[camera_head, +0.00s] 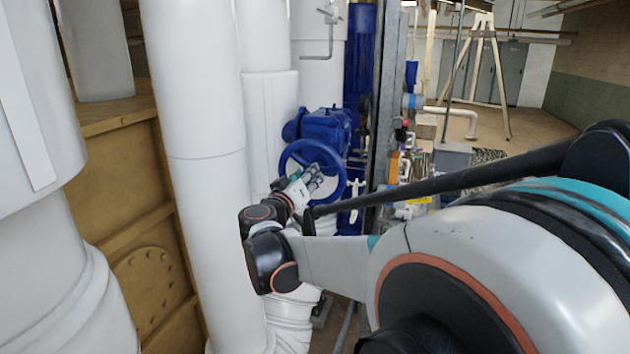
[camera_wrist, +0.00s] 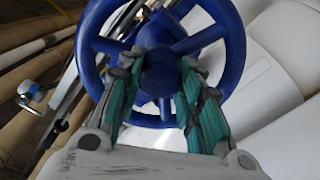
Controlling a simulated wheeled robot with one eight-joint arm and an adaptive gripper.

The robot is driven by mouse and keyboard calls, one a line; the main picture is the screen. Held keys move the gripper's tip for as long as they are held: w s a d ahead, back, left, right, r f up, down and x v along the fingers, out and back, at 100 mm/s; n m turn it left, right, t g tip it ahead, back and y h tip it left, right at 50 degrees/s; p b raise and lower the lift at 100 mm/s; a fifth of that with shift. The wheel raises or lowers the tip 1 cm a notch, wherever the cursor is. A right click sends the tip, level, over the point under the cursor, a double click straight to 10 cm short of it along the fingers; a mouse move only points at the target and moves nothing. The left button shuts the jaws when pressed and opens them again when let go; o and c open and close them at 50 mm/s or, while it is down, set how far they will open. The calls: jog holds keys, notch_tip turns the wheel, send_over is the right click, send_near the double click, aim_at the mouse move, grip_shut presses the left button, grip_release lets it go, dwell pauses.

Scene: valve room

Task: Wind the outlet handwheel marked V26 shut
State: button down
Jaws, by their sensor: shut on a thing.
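A blue handwheel (camera_head: 341,176) with spokes stands in front of a blue valve actuator (camera_head: 328,127), beside white pipes in the head view. No V26 mark is readable. My gripper (camera_head: 314,174) reaches to the wheel's centre. In the wrist view the same handwheel (camera_wrist: 233,50) fills the upper middle. My gripper's two teal-padded fingers (camera_wrist: 162,62) sit on either side of the round hub, between the spokes, shut on it. The fingers and wrist hide part of the lower rim.
Large white pipes (camera_head: 200,120) stand close on the left, with a brown panelled box (camera_head: 150,270) behind them. A grey upright post (camera_head: 387,110) stands right of the valve. Open floor (camera_head: 535,125) lies at the far right.

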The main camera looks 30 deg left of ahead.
jog(key=shift+f+m, duration=0.15)
jog(key=shift+m, duration=1.85)
jog(key=c, duration=1.4)
grip_release()
jog(key=o, duration=0.3)
jog(key=shift+d, duration=0.2)
jog(key=shift+a, duration=0.1)
jog(key=shift+s, duration=0.15)
